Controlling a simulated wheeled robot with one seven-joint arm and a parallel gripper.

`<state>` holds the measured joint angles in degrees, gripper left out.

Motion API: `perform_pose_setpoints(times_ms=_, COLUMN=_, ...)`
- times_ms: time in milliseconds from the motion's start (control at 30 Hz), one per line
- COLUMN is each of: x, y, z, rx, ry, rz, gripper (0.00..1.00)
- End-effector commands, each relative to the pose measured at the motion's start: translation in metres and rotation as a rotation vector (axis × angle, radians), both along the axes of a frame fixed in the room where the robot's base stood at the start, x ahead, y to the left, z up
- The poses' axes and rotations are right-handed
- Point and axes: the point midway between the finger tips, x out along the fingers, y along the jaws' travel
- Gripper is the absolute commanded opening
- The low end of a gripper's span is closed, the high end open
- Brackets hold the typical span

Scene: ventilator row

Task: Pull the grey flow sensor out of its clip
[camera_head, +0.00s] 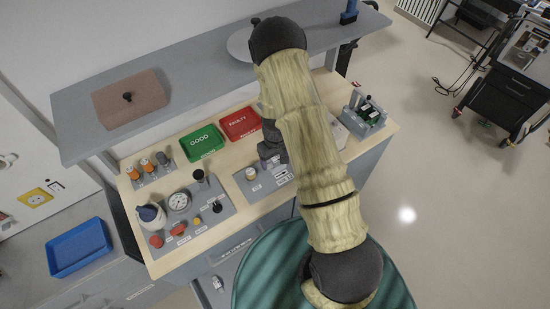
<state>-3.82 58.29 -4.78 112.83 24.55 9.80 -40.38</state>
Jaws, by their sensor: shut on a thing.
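My gripper (268,156) is dark grey and points down over the grey panel (241,180) in the middle of the bench. Its jaws are shut on a small grey piece at the panel's right part, apparently the flow sensor. My gripper and arm hide most of that piece, and its clip cannot be made out. I cannot tell whether the sensor is still seated in the clip.
Behind are a green GOOD tray (202,142) and a red FAULTY tray (240,123). A grey shelf (200,75) overhangs the back. A gauge panel (190,228) lies left, a grey rack (367,116) right.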

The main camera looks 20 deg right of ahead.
Motion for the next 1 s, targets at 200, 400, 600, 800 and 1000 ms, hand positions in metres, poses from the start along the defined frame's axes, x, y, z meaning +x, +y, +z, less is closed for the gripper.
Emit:
perform_pose_setpoints(times_ms=200, x=0.000, y=0.000, z=0.012, rx=0.000, ry=0.000, rz=0.000, gripper=0.50)
perform_pose_setpoints(times_ms=400, x=0.000, y=0.000, z=0.021, rx=0.000, ry=0.000, rz=0.000, gripper=0.50)
perform_pose_setpoints(times_ms=600, x=0.000, y=0.000, z=0.031, rx=0.000, ry=-0.001, rz=0.000, gripper=0.50)
perform_pose_setpoints(times_ms=800, x=0.000, y=0.000, z=0.039, rx=0.000, ry=0.000, rz=0.000, gripper=0.50)
perform_pose_setpoints(times_ms=1000, x=0.000, y=0.000, z=0.039, rx=0.000, ry=0.001, rz=0.000, gripper=0.50)
